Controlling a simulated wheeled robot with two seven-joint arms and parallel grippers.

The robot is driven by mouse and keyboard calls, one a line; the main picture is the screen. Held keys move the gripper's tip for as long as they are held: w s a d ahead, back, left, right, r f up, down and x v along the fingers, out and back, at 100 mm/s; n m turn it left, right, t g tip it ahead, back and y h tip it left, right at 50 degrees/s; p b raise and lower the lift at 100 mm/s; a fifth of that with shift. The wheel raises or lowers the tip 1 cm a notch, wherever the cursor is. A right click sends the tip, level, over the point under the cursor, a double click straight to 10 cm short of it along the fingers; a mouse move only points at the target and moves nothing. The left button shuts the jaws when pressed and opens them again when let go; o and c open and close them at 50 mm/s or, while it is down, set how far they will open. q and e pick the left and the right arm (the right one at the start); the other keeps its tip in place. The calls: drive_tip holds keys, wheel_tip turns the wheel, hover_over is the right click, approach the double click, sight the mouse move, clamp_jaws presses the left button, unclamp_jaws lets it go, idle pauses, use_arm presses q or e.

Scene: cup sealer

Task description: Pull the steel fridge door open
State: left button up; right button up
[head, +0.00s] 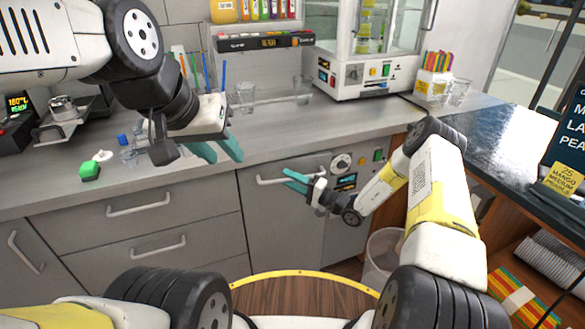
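The steel fridge door (283,225) is a grey panel under the counter, and it looks closed. Its pale bar handle (268,181) runs across near the top edge. My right gripper (295,181) is at the right part of this handle, its teal fingers pointing left. The handle seems to pass between or behind the fingers; I cannot tell whether they grip it. My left gripper (218,151) is open and empty above the counter's front edge, up and left of the handle.
Drawers (145,227) adjoin the door on the left. A control panel with a dial (342,163) is on the right, and a bin (382,255) stands on the floor.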

clamp_jaws()
idle(1.4)
